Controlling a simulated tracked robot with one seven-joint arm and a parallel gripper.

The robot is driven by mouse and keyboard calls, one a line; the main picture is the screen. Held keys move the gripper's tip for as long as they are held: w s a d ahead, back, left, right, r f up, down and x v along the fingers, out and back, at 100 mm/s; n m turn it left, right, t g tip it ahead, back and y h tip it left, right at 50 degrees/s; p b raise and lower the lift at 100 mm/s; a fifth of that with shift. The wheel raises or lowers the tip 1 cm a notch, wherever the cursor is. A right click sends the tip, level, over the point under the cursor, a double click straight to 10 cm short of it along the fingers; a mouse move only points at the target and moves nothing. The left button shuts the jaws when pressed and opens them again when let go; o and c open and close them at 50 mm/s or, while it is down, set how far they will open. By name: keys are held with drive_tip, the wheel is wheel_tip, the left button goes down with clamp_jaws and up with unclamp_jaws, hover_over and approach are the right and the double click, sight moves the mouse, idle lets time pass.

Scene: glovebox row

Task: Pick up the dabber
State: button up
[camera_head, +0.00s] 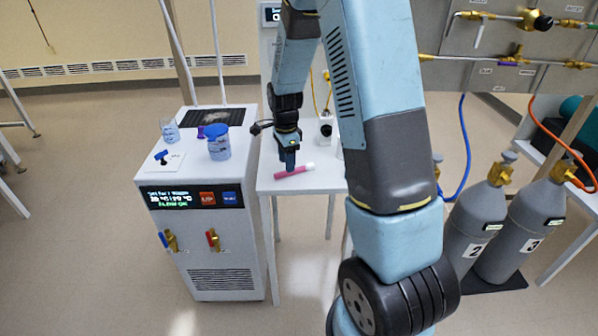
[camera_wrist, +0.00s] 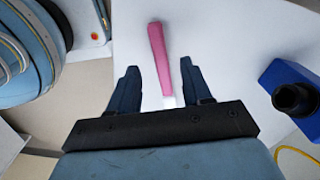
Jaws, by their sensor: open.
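The dabber is a pink stick with a white end. It lies on the small white table (camera_head: 270,184) in the head view, and its pink body (camera_head: 292,173) shows just below my gripper (camera_head: 289,160). I cannot tell the exact height of the fingertips above the table.
A white cabinet (camera_head: 200,255) stands left of the table, with a blue-lidded jar (camera_head: 218,145) and a beaker (camera_head: 169,130) on top. A blue block with a black round opening (camera_wrist: 292,92) is at right in the wrist view. Grey gas cylinders (camera_head: 475,225) stand at right.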

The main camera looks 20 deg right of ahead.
drive_tip(key=shift+f, duration=1.85)
drive_tip(key=shift+c, duration=0.2)
clamp_jaws()
